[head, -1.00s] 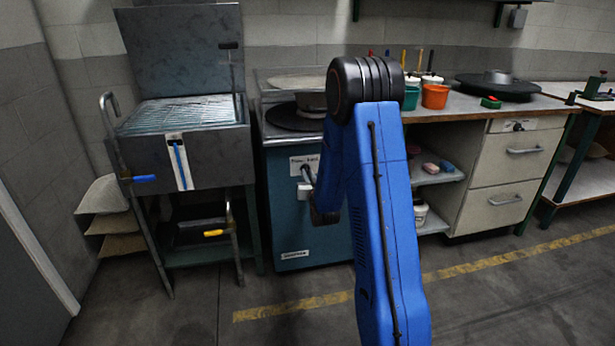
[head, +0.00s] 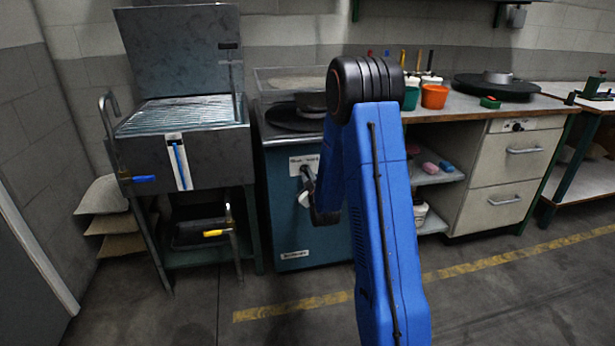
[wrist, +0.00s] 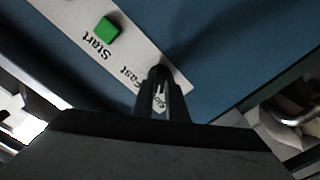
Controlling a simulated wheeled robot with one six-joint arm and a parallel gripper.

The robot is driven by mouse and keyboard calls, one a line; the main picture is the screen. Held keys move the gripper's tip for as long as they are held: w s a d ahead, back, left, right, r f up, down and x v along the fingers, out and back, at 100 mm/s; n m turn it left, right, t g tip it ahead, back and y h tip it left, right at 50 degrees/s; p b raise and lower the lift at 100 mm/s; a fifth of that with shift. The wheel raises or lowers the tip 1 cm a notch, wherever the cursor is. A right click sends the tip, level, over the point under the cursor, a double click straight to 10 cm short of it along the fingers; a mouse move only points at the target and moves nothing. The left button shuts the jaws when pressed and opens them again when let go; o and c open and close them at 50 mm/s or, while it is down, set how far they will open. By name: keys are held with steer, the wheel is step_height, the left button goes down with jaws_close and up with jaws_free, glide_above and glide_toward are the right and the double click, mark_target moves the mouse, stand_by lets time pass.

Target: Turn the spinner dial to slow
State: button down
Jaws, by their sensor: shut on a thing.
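The spinner is a teal cabinet (head: 285,225) with a dark round platter (head: 290,118) on top. Its white label plate (head: 300,161) is on the front, partly behind my arm. In the wrist view the label plate (wrist: 128,50) lies tilted, with "Start", "Fast" and a partly hidden word between the fingers. A green start button (wrist: 107,30) is on it. My gripper (wrist: 163,75) is at the plate's end by "Fast", shut on the spinner dial, which the fingers mostly hide. In the head view my gripper (head: 306,172) is at the cabinet front, small and partly hidden.
A grey steel box with an open lid (head: 183,140) stands left of the spinner. A workbench with drawers (head: 515,165) is to the right, holding an orange pot (head: 434,97) and a dark round plate (head: 497,87). The floor in front is clear.

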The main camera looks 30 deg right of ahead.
steer(key=shift+f+n, duration=0.1)
steer(key=shift+n, duration=0.2)
steer(key=c, duration=1.8)
jaws_free()
steer(key=shift+o, duration=0.2)
